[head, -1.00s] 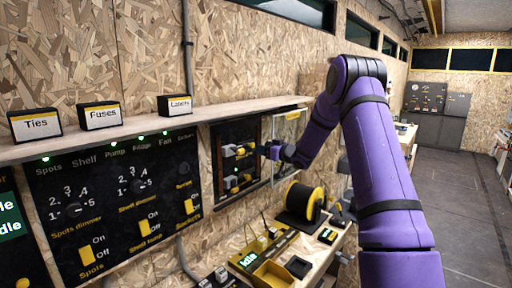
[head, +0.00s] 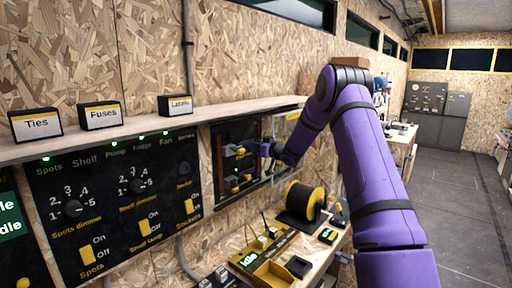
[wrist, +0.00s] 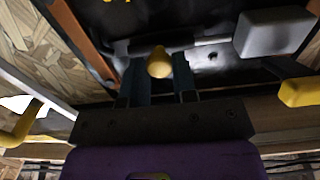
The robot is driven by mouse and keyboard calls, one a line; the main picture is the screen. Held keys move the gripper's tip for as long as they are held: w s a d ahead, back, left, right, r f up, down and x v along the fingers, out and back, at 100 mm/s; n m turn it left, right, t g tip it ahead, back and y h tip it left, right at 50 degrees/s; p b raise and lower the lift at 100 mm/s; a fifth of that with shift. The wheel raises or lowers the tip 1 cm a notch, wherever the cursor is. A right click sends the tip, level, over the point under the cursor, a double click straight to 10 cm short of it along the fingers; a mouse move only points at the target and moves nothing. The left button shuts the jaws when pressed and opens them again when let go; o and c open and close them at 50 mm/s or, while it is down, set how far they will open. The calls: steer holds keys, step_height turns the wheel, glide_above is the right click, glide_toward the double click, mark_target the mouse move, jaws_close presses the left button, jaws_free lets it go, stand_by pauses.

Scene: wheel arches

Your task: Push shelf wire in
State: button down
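The open-fronted dark box (head: 238,133) on the wall holds several yellow-ended parts and grey wires. My gripper (head: 264,152) is at its right side, and the arm reaches in from the right. In the wrist view the two dark blue fingers of my gripper (wrist: 160,80) stand either side of a rounded yellow plug (wrist: 159,62), which fills the gap between them. A grey rod or wire (wrist: 212,41) runs behind the plug towards a grey block (wrist: 275,33). I cannot tell which wire is the shelf wire, and the plug's far end is hidden.
A switch panel (head: 110,180) with dials and yellow switches is left of the box. A wooden shelf (head: 150,131) runs above it. A black-and-yellow spool (head: 304,203) stands on the bench below. Another yellow part (wrist: 300,92) is close right of my gripper.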

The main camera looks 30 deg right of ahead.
mark_target(243, 146)
steer(key=shift+s+a, duration=0.3)
steer(key=shift+a, duration=0.5)
steer(key=shift+s+a, duration=0.25)
steer(key=shift+a, duration=0.55)
steer(key=c, duration=0.9)
jaws_free()
steer(key=shift+s, duration=0.15)
steer(key=v, duration=1)
steer(key=shift+s+d, duration=0.15)
steer(key=shift+s, duration=0.15)
